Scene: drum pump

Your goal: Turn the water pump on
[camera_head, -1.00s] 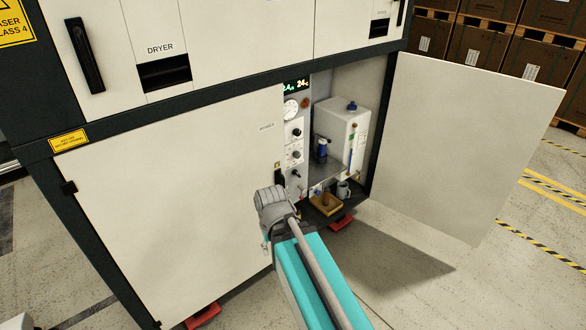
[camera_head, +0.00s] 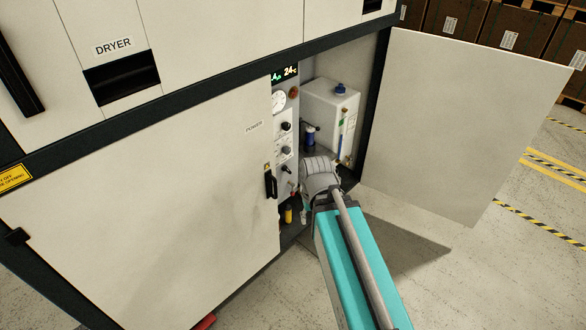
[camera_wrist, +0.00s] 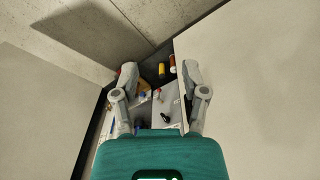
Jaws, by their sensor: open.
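The open bay of the white cabinet holds a narrow control panel (camera_head: 282,125) with a round gauge (camera_head: 279,101), black knobs (camera_head: 286,126) and a lit display (camera_head: 290,74). To its right are a white tank (camera_head: 330,110) with a blue cap and a small blue cylindrical unit (camera_head: 310,135). I cannot tell which part is the water pump or its switch. My gripper (camera_wrist: 160,78) is open and empty in the wrist view, with the white panel (camera_wrist: 164,98) and a black knob (camera_wrist: 166,117) beyond its fingers.
The right door (camera_head: 465,120) stands wide open. The left door (camera_head: 150,210), with a black handle (camera_head: 270,184), is shut beside the bay. A yellow cylinder (camera_head: 288,214) stands low in the bay. Brown boxes (camera_head: 455,35) are at the back right. Floor right of my arm is clear.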

